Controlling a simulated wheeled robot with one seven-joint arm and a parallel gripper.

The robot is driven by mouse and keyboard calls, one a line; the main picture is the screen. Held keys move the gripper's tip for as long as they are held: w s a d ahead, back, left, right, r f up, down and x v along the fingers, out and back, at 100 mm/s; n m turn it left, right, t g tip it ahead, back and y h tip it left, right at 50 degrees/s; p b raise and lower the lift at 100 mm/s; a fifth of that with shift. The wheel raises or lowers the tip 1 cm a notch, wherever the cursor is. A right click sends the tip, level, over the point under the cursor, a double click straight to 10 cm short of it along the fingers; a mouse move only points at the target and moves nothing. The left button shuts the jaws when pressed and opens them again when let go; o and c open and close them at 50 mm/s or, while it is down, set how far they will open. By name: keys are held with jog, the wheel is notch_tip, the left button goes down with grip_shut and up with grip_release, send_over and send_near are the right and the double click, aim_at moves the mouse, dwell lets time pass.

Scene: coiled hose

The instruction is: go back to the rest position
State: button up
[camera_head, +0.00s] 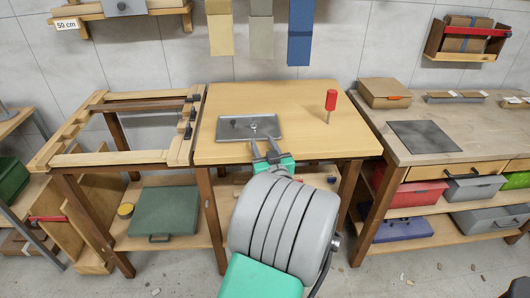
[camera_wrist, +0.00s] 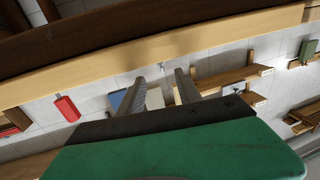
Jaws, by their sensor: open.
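My gripper (camera_head: 265,148) is in the middle of the head view, at the front edge of a light wooden table (camera_head: 300,115). Its two grey fingers stand apart with nothing between them. They overlap the front side of a flat grey metal tray (camera_head: 235,130) in the picture; I cannot tell whether they touch it. In the wrist view my gripper (camera_wrist: 161,78) is also open and empty, and the pale table edge (camera_wrist: 110,62) crosses the picture at a slant. My grey and green arm hides part of the table's front and the shelf below.
A red-handled tool (camera_head: 331,100) stands upright on the table's right part. An open wooden frame bench (camera_head: 110,158) adjoins on the left. On the right, a workbench (camera_head: 385,116) holds a cardboard box (camera_head: 385,92) and a dark plate (camera_head: 424,137). Floor shows in front.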

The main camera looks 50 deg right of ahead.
jog(key=v, duration=0.3)
jog(key=shift+a, duration=0.1)
jog(key=w+a+r+n+g+y+p, duration=0.15)
jog(key=w+a+n+y+p, duration=0.35)
jog(key=a, duration=0.7)
jog(key=w+a+n+g+y+p, duration=0.2)
jog(key=w+a+y, duration=0.45)
jog(key=a, duration=0.65)
jog(key=s+a+r+g+p, duration=0.2)
jog(key=s+a+g, duration=0.1)
jog(key=s+a, duration=0.2)
jog(key=s+a+r+g+p, duration=0.3)
jog(key=s+a+g, duration=0.1)
jog(key=a, duration=0.5)
jog(key=shift+s+a+r+n, duration=0.2)
jog(key=shift+s+r+n, duration=0.2)
jog(key=shift+s, duration=0.5)
